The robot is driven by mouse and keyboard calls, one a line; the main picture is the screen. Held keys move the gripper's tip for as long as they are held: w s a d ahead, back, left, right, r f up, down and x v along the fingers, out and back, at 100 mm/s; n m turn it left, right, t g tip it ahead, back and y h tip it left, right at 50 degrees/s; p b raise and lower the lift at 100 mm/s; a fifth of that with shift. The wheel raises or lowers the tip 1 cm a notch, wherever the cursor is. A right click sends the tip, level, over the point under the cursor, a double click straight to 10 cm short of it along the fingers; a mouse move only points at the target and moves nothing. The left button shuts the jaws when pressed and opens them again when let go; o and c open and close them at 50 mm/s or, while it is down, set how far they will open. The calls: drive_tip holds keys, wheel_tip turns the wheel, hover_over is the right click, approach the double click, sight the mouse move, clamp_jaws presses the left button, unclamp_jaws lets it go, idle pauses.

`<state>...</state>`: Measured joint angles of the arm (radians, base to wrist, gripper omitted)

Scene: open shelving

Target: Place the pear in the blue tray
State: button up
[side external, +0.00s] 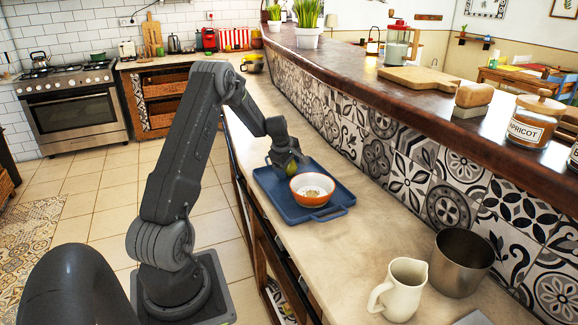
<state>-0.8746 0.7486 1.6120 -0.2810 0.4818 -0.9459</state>
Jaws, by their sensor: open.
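The blue tray (328,210) lies on the counter, with a white and orange bowl (312,188) standing on it. A small green-yellow shape that looks like the pear (292,168) is at the tray's far left part, right under my gripper (284,160). My gripper points down over that part of the tray, behind and left of the bowl, and is open. The fingers are dark and small here, and they partly hide the pear. I cannot tell whether the pear touches the fingers or rests on the tray.
A cream jug (400,290) and a metal pot (460,262) stand at the near right of the counter. The tiled wall (410,165) rises along the counter's right side to a raised wooden ledge. Bare counter (345,250) lies between tray and jug.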

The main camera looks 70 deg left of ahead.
drive_tip(key=v, duration=1.2)
drive_tip(key=w+d+r+m, duration=0.1)
drive_tip(key=d+r+m, duration=0.25)
drive_tip(key=d, duration=0.35)
drive_tip(key=d+r+m, duration=0.3)
drive_tip(key=d+r, duration=0.1)
drive_tip(key=d, duration=0.4)
drive_tip(key=s+d+r+m+t, duration=0.1)
drive_tip(key=s+d+r+m, duration=0.1)
drive_tip(key=s+d+m, duration=0.3)
drive_tip(key=s+d+r+m+h, duration=0.1)
drive_tip(key=d+m, duration=0.1)
drive_tip(key=d, duration=0.6)
drive_tip(key=s+d+r+m+t, duration=0.1)
drive_tip(key=s+d+r+m, duration=0.1)
drive_tip(key=s+d+m, duration=0.3)
drive_tip(key=s+d+f+m, duration=0.2)
drive_tip(key=s+d+m, duration=0.3)
drive_tip(key=s+d, duration=0.1)
drive_tip(key=shift+s+d+h, duration=0.15)
drive_tip(key=shift+d+h, duration=0.25)
drive_tip(key=shift+d, duration=0.4)
